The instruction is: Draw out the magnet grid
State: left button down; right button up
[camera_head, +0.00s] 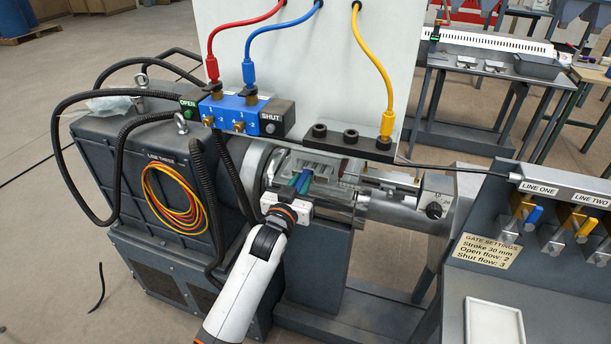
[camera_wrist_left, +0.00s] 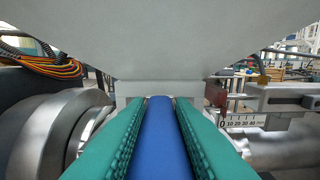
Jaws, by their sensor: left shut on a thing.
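My left gripper (camera_head: 302,182) reaches into the opening at the middle of the machine. Its green fingers are shut on a blue handle (camera_head: 305,183), which I take to be the magnet grid's. In the left wrist view the blue handle (camera_wrist_left: 160,140) runs lengthwise between the two green ribbed fingers (camera_wrist_left: 160,130). Pale slatted bars, seemingly the magnet grid (camera_head: 322,168), show just behind the fingers in the head view. A grey block (camera_wrist_left: 160,88) stands at the handle's far end in the wrist view. How far the grid sits inside its housing is hidden. My right gripper is not in view.
A millimetre scale (camera_wrist_left: 240,122) is at the right in the wrist view. A panel (camera_head: 540,215) with levers and a white tray (camera_head: 494,320) stand at right.

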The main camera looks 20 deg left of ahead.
pick_arm(q)
jog(key=s+b, duration=0.1)
jog(key=s, duration=0.9)
jog(key=shift+s+a, duration=0.15)
jog(key=shift+s, duration=0.25)
dwell(0.4)
